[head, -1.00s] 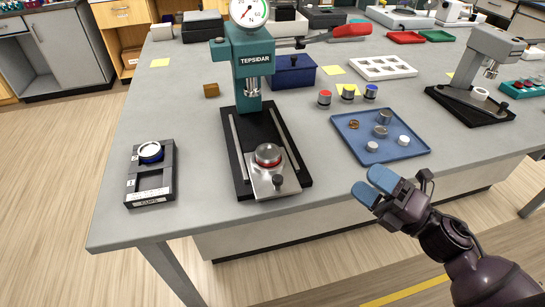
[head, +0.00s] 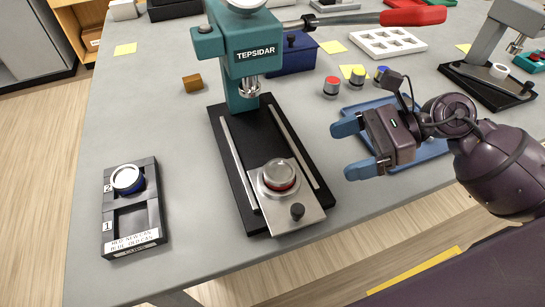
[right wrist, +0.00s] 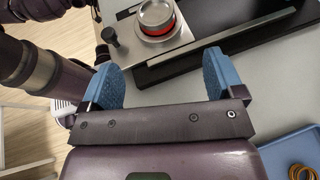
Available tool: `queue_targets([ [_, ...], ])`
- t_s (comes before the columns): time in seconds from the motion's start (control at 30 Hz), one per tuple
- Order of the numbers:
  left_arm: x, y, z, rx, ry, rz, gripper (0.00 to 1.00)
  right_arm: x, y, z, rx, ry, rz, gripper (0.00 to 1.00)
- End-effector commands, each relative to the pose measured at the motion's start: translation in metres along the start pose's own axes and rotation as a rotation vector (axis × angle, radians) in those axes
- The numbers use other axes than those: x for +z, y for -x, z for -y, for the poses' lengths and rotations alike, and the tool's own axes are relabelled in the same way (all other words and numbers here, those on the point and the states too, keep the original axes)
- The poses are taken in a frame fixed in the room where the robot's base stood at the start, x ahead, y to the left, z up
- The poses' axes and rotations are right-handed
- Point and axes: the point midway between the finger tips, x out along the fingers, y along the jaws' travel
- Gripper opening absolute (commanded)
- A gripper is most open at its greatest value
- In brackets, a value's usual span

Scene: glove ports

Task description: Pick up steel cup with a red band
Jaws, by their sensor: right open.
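The steel cup with a red band (head: 279,174) sits upright on the metal slide plate (head: 296,222) at the front of the teal press (head: 238,50). It also shows in the right wrist view (right wrist: 157,17), at the top, beyond the fingertips. My right gripper (head: 348,150) is open and empty, to the right of the cup and apart from it, with its blue fingers pointing left toward the press. The open fingers also show in the right wrist view (right wrist: 161,70). My left gripper is not in view.
A black knob (head: 297,211) stands on the plate beside the cup. A black two-slot holder (head: 132,221) with a blue-banded cup (head: 127,178) lies left. The blue tray (head: 429,149) is partly hidden behind my right gripper. Small capped cans (head: 331,87) stand behind.

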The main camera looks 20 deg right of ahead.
Motion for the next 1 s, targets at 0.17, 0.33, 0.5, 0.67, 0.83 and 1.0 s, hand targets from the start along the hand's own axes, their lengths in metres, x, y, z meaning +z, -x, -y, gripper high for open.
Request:
queue_targets([
  [0.17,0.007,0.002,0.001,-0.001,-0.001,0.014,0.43,0.002,-0.025,-0.001,0.002,0.001,0.005,0.87],
  [0.33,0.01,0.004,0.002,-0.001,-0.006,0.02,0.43,0.002,-0.045,0.0,0.001,-0.001,0.004,0.87],
  [0.5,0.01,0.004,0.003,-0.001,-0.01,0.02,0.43,0.002,-0.054,0.0,0.0,0.0,0.003,0.87],
  [0.67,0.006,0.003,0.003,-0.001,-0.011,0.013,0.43,0.008,-0.071,-0.001,0.001,0.002,0.007,0.87],
  [0.83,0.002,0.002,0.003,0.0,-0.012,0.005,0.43,0.009,-0.094,-0.001,0.0,-0.001,0.005,0.87],
  [1.0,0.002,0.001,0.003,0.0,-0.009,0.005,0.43,0.009,-0.104,-0.001,0.0,-0.003,0.003,0.87],
])
